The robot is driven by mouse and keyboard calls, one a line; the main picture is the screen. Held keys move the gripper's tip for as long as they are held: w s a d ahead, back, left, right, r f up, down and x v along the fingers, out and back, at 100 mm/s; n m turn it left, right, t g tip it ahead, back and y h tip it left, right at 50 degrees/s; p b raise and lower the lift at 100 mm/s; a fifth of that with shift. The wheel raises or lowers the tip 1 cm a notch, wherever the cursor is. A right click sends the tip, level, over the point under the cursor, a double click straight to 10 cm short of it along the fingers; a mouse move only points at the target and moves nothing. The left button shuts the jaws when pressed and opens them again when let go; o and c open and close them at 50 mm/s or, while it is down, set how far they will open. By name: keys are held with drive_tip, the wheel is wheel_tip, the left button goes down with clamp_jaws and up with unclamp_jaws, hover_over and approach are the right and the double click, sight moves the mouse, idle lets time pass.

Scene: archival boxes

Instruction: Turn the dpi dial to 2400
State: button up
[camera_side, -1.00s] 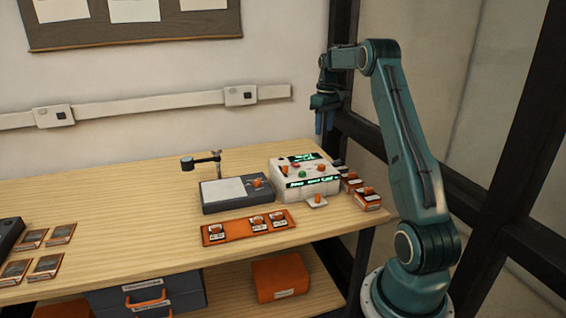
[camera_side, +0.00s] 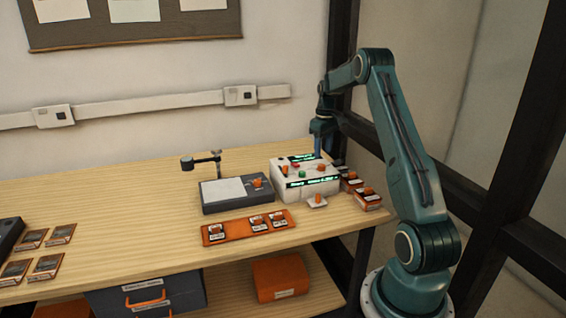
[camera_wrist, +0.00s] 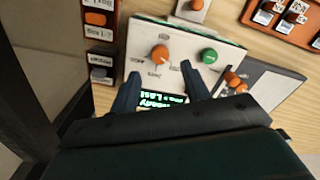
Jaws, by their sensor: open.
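The white control box (camera_side: 309,192) stands on the table in the side view, with lit green displays, a green button (camera_side: 302,174) and orange knobs. In the wrist view an orange dial (camera_wrist: 160,54) with a pointer mark and small labels around it sits on the white panel, beside the green button (camera_wrist: 209,56). The labels are too blurred to read. My gripper (camera_wrist: 160,71) is open and empty, its fingertips on either side of the dial as seen from the wrist. In the side view my gripper (camera_side: 318,154) points down above the box's back right. Contact with the dial cannot be told.
A grey device (camera_side: 238,198) with a pale pad stands left of the box. An orange tray (camera_side: 235,229) with several small labelled pieces lies in front. Orange-and-dark cartridges (camera_side: 367,200) stand close on the right. The left middle of the table is clear.

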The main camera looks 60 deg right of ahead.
sight(322, 165)
drive_tip(key=shift+f, duration=2.9)
drive_tip(key=c, duration=1)
